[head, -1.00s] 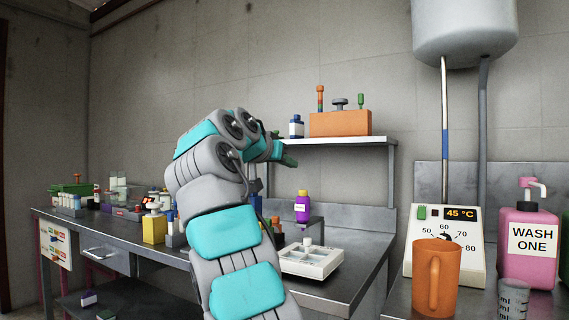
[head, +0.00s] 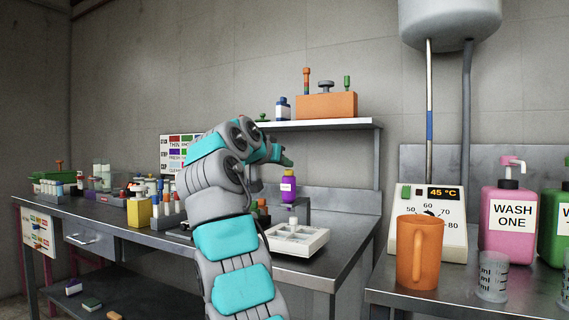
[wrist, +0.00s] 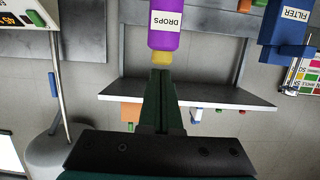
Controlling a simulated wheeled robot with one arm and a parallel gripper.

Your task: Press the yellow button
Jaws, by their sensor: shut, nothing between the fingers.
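I cannot make out a thing that is clearly a yellow button in either view. A purple bottle labelled DROPS (wrist: 167,28) with a yellow cap (wrist: 162,58) lies just beyond my gripper tips in the wrist view. The same bottle shows in the head view (head: 289,189), on or by a small raised stand. My gripper (wrist: 162,74) is shut and empty, its dark green fingers together; whether it touches the cap I cannot tell. In the head view my gripper (head: 287,161) is partly hidden by my arm. A yellow box (head: 138,212) stands on the bench.
A wall shelf (head: 330,125) bearing an orange block (head: 326,106) lies close to my gripper. A white tray (head: 318,238) sits on the bench. An orange mug (head: 420,252) and a 45 °C control unit (head: 458,232) stand right. Several bottles and racks crowd the left bench.

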